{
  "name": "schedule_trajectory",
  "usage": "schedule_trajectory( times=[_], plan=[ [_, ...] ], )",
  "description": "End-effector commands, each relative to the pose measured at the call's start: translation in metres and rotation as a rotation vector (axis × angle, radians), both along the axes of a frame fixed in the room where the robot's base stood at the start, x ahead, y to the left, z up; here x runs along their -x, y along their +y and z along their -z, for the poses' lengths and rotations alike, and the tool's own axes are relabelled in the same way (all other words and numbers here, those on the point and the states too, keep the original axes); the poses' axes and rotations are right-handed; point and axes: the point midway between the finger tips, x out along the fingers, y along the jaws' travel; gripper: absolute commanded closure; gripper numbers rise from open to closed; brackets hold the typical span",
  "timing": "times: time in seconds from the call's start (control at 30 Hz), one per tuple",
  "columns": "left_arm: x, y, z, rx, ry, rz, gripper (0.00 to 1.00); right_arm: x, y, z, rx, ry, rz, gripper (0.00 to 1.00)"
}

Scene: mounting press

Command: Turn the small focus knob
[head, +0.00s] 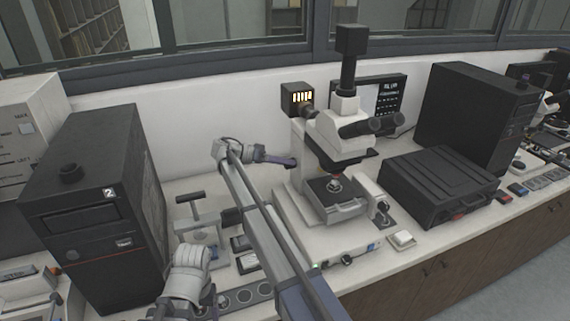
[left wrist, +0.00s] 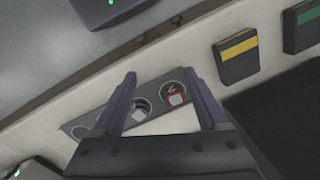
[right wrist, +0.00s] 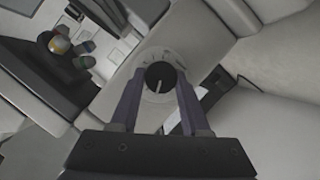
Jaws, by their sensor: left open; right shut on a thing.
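The white microscope (head: 343,133) stands on the bench in the head view. My right gripper (head: 292,162) reaches its left side. In the right wrist view my right gripper (right wrist: 160,80) is shut, a finger on each side of the focus knob (right wrist: 159,77). The knob has a dark round face with a white pointer line, set in a pale marked disc. The pointer points down in the picture. The knob cannot be made out in the head view. My left gripper (left wrist: 162,92) is open and empty in the left wrist view, above a strip with round wells (left wrist: 141,108).
A black computer tower (head: 95,215) stands at the left; another (head: 478,115) stands at the right beside a black case (head: 438,182). A grey stand with a T-handle (head: 190,198) is left of my right arm. A small white block (head: 402,240) lies at the front edge.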

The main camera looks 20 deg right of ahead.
Motion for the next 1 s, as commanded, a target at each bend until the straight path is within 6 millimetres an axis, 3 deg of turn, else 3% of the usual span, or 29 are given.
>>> schedule_trajectory(
  times=[0.33, 0.37, 0.6, 1.0],
  plan=[
    [0.0, 0.0, 0.0001, 0.0, 0.0, 0.0, 0.24, 0.0001, 0.0004, 0.0005, -0.002, 0.004, 0.0, 1.0],
    [0.0, 0.0, 0.0001, 0.0, 0.0, 0.0, 0.24, 0.0001, 0.0004, 0.0005, -0.002, 0.004, 0.0, 0.53],
    [0.0, 0.0, 0.0001, 0.0, 0.0, 0.0, 0.24, 0.0001, 0.0002, 0.0002, -0.001, 0.003, 0.0, 0.26],
    [0.0, 0.0, -0.0024, 0.0, 0.0, 0.0, 0.24, -0.0015, 0.0049, -0.0024, 0.0, 0.002, -0.001, 0.24]
  ],
)
